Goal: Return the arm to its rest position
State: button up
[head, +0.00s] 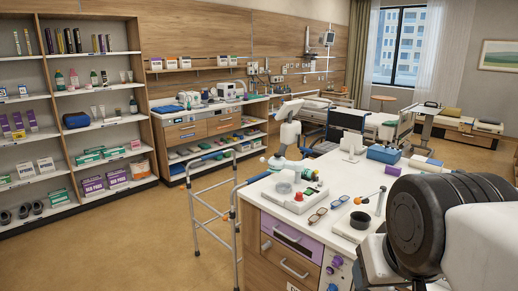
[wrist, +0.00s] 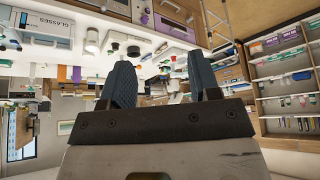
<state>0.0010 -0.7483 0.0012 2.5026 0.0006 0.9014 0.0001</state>
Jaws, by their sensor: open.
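My arm fills the right edge of the head view, with a black ribbed joint and white links close to the camera. My gripper (wrist: 164,85) shows in the wrist view, with two dark fingers standing apart and nothing between them. The wrist picture is upside down, with the white bedside counter at its top. The fingers appear clear of the counter and its objects. In the head view the gripper's fingers cannot be made out clearly.
The white counter (head: 262,190) holds glasses (head: 318,216), a black ring-shaped item (head: 360,220) and a blue box (head: 384,154). A walking frame (head: 213,200) stands left of it. Stocked shelves (head: 95,120) line the left wall. The floor (head: 130,235) between is clear.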

notch_tip(320, 180, down, 9)
jog(key=w+g, duration=0.1)
jog(key=g, duration=0.2)
jog(key=shift+w+d, duration=0.2)
jog(key=shift+w, duration=0.05)
jog(key=shift+c, duration=0.3)
dwell(0.9)
